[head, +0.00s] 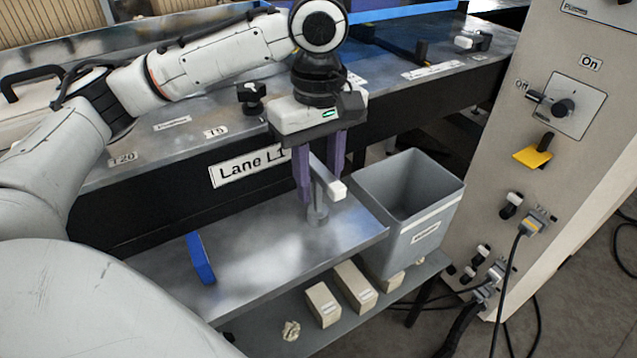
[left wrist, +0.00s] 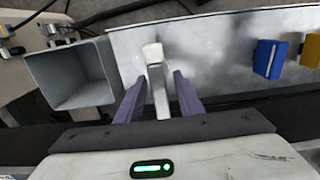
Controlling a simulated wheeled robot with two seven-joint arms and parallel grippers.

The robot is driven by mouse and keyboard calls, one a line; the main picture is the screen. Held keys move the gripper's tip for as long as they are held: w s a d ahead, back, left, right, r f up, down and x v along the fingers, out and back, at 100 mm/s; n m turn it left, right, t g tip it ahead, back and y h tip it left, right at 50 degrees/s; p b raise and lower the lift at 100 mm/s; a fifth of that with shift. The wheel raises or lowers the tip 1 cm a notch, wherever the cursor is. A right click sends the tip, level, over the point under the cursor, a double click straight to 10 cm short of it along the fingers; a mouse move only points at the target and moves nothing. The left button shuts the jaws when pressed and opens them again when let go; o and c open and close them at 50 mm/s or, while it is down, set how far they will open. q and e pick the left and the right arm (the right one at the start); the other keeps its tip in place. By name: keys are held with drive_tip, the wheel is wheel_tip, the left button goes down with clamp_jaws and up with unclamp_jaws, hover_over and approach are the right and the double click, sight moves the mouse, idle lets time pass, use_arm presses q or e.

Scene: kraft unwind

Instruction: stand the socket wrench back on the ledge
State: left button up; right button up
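The socket wrench (head: 325,180) is a grey metal tool with a pale-ended bar on top and a round foot. In the head view it stands upright on the lower metal ledge (head: 262,258), near the ledge's right end. My left gripper (head: 320,190) points down over it, with its purple fingers on either side of the bar. In the left wrist view the wrench (left wrist: 155,65) lies between the fingertips (left wrist: 160,80), with a narrow gap showing on each side. The fingers look open. My right gripper is not in view.
A grey bin (head: 412,205) stands just right of the ledge. A blue block (head: 200,258) stands on the ledge at the left. Boxes (head: 355,285) sit on a shelf below. The Lane L1 bench (head: 400,95) rises behind, and a control cabinet (head: 545,130) stands at right.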

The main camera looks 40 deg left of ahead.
use_arm(q)
wheel_tip(320, 180, up, 11)
drive_tip(key=shift+f+p, duration=0.15)
drive_tip(key=shift+p, duration=1.1)
